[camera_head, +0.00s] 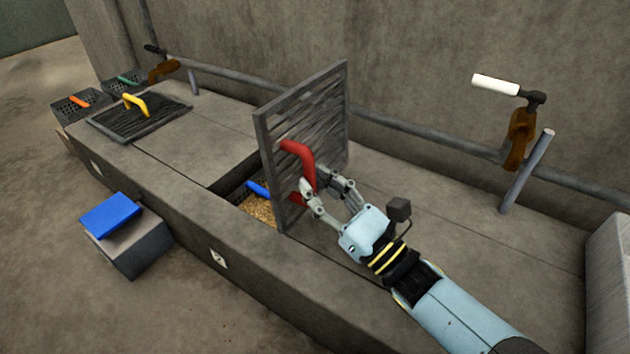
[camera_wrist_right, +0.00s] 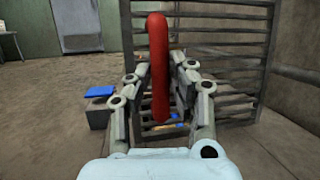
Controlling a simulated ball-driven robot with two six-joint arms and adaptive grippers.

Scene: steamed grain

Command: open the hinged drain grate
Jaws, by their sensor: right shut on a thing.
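The hinged drain grate (camera_head: 325,105) is a dark slatted metal panel standing nearly upright over its opening in the concrete ledge. It also shows in the right wrist view (camera_wrist_right: 232,60). Its red handle (camera_head: 298,155) faces my right gripper (camera_head: 315,190). My right gripper is shut on the red handle, which stands between its fingers in the right wrist view (camera_wrist_right: 158,65). The opening (camera_head: 236,180) beside the grate is uncovered. Inside it are tan grain (camera_head: 258,209) and part of a blue handle (camera_head: 257,188). My left gripper is not in view.
A second grate (camera_head: 155,118) with a yellow handle (camera_head: 135,102) lies flat to the left. Baskets (camera_head: 78,106) stand at the far left. A blue pad (camera_head: 109,215) lies on a grey block (camera_head: 135,250) on the floor. A pipe valve (camera_head: 520,130) with a white handle is at right.

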